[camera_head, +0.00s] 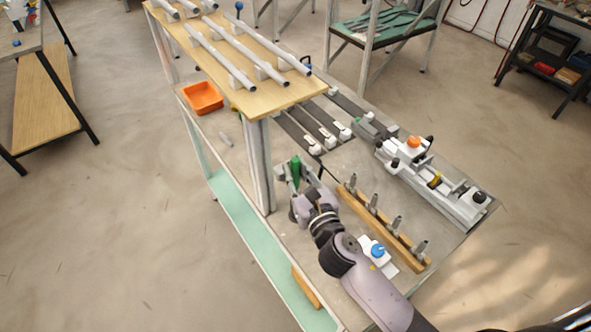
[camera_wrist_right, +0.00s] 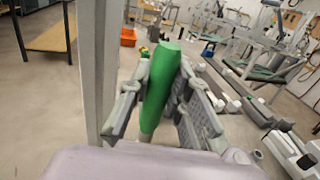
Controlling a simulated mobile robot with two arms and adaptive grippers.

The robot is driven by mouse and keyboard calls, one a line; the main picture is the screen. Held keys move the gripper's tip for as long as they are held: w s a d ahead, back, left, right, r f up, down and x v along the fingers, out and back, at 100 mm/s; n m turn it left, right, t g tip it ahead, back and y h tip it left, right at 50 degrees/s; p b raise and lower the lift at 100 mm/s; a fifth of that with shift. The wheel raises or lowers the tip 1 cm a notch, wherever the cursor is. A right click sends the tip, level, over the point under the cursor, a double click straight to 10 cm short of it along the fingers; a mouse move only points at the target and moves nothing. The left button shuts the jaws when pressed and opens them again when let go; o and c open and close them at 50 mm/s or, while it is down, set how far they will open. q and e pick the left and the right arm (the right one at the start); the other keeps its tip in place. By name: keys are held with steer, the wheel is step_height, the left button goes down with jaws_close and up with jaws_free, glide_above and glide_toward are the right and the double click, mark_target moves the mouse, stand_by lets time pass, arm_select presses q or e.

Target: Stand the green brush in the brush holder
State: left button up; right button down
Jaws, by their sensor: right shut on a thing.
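The green brush (camera_head: 296,173) is between the fingers of my right gripper (camera_head: 297,182), above the grey bench top. In the right wrist view the green handle (camera_wrist_right: 158,85) stands nearly upright, slightly tilted, between the two grey finger pads of the right gripper (camera_wrist_right: 160,100). The right gripper is shut on the handle. The lower end of the brush is hidden by the gripper. I cannot make out a brush holder for certain in either view. My left gripper is not in view.
A wooden rail with several metal pegs (camera_head: 387,232) lies right of my arm. A white blue-capped item (camera_head: 377,250) is beside it. A grey post (camera_head: 259,165) stands close left of the gripper, under a wooden shelf (camera_head: 283,96). An orange bin (camera_head: 203,98) and a white clamping device (camera_head: 432,182) are farther off.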

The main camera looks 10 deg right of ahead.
steer(key=c, duration=1.5)
jaws_free()
steer(key=shift+f, duration=0.1)
steer(key=s+b, duration=0.1)
steer(key=s, duration=0.3)
steer(key=s+d+b, duration=0.1)
steer(key=s, duration=0.3)
steer(key=s+d+b, duration=0.1)
steer(key=s, duration=0.3)
